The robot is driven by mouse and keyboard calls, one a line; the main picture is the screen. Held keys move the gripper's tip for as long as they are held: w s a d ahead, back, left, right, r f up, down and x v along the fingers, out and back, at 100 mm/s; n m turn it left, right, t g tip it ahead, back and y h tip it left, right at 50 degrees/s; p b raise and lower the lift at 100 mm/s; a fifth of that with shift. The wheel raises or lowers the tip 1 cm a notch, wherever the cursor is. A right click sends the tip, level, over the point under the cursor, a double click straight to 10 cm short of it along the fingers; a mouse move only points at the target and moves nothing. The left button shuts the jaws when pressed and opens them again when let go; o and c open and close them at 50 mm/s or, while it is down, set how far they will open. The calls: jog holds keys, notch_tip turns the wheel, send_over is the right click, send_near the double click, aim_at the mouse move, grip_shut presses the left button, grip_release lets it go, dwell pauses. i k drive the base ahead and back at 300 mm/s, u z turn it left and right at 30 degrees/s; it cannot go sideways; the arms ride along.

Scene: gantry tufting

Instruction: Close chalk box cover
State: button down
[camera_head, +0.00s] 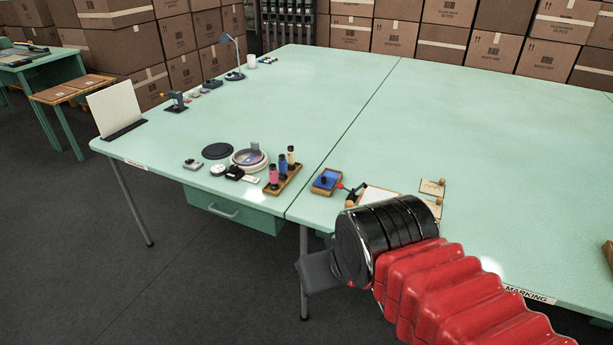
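A small wooden box (326,181) with a blue inside or top lies near the front edge of the marking table, just right of the seam. It may be the chalk box; a small dark piece shows on the blue. I cannot make out a separate cover or its position. My gripper (312,272) is a dark grey shape at the end of my black and red arm. It hangs in front of the table edge, below and apart from the box. Its fingers are not clear, and my arm hides part of the table's front.
Close to the box are a red-and-black tool (352,192), a pale wooden-framed board (378,194) and a knobbed wooden piece (432,187). Left are a bottle rack (283,179), round pan (249,160) and black disc (217,151). The right tabletop (500,160) is largely clear.

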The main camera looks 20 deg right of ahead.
aim_at(322, 181)
jog(key=u, duration=0.35)
jog(key=i, duration=1.05)
jog(key=z, duration=0.05)
